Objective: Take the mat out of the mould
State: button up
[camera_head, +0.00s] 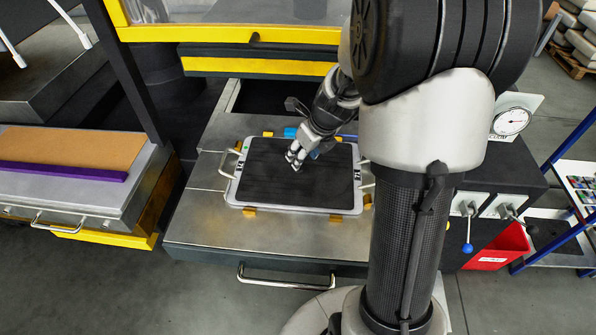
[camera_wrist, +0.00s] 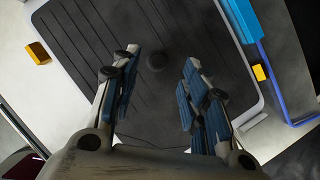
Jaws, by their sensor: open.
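The dark grooved mat (camera_head: 275,185) lies in the light grey mould (camera_head: 297,209), which sits on a metal table with a handle at each side. In the wrist view the mat (camera_wrist: 160,35) fills the middle, with the mould's rim (camera_wrist: 262,112) at the right. A small round dark spot (camera_wrist: 155,62) shows on the mat between the fingers. I cannot tell whether the fingertips touch the mat.
Yellow blocks (camera_head: 249,212) stand around the mould, and a blue piece (camera_head: 290,132) is behind it. A yellow-framed guard (camera_head: 230,35) rises at the back. A bench with a brown board (camera_head: 70,148) is at left, a red bin (camera_head: 500,247) at right.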

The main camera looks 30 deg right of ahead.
jog(key=b+x, duration=0.1)
jog(key=x, duration=0.2)
jog(key=shift+w+a+f, duration=0.1)
jog(key=shift+a+f, duration=0.05)
jog(key=shift+f, duration=0.2)
jog(key=shift+r, duration=0.1)
jog(key=shift+c, duration=0.3)
grip_shut()
dwell(0.4)
